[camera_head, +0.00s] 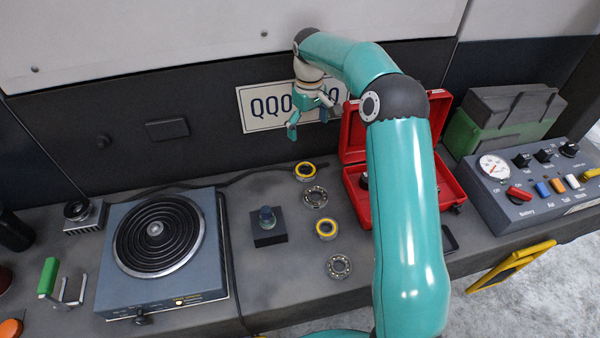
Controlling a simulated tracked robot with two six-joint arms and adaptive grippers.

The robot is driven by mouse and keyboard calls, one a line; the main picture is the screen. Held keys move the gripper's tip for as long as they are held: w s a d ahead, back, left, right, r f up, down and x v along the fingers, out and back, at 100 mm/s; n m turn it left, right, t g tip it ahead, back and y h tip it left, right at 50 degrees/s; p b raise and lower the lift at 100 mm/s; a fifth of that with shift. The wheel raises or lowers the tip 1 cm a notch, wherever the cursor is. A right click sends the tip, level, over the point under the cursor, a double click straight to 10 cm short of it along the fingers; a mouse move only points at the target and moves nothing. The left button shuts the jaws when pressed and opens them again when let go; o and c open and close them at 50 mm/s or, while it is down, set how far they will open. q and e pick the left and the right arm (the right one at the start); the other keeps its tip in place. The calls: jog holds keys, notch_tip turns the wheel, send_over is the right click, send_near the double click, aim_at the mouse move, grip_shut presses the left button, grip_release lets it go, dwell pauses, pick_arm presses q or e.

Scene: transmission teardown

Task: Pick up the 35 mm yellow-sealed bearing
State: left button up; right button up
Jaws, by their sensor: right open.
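Two yellow-sealed bearings lie flat on the grey bench: a far one (305,171) near the back and a nearer one (326,229). Which of them is the 35 mm one I cannot tell by sight. My right gripper (307,127) is open and empty, raised at the back of the bench in front of the number plate. In the picture it is just above the far yellow-sealed bearing and apart from it. My left gripper is not in view.
Open steel ball bearings (314,197) (338,267) lie in the same row. A black block with a peg (268,238) stands left of it, then a hotplate (118,260). An open red toolbox (457,190) stands right, partly behind my arm. A control panel (520,205) is further right.

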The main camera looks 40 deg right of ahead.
send_over(305, 172)
jog(key=f, duration=1.1)
jog(key=shift+s+f+b, duration=0.1)
jog(key=shift+s+b, duration=0.1)
jog(key=shift+b, duration=0.1)
notch_tip(305, 172, down, 5)
jog(key=shift+w+r, duration=0.1)
jog(key=shift+w, duration=0.05)
jog(key=shift+c, duration=0.3)
jog(key=c, duration=1.4)
